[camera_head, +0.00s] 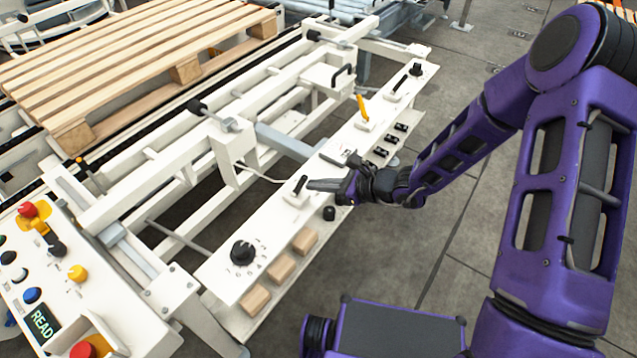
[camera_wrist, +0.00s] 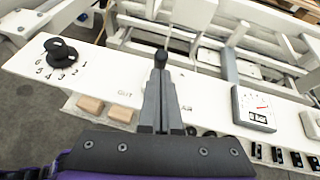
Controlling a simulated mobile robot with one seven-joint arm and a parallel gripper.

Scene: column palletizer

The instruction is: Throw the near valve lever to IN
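The near valve lever (camera_head: 300,185) is a short black handle on a white base, on the long white control panel (camera_head: 220,275). In the wrist view its black knob (camera_wrist: 161,57) shows just beyond my fingertips, and the letters OUT are printed on the panel to the left of my fingers. My gripper (camera_head: 312,185) reaches in from the right, level with the panel top, its tips at the lever. In the wrist view my gripper's fingers (camera_wrist: 160,72) are close together. They hide the lever's lower part, and I cannot tell whether any of it is between them.
A black rotary knob (camera_head: 243,252) with numbered positions sits near the panel's close end. Wooden blocks (camera_head: 281,267) lie along its front edge. A gauge (camera_wrist: 254,108) and several black switches (camera_head: 390,139) are farther along. A yellow lever (camera_head: 361,106) stands beyond. Open floor lies right of the panel.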

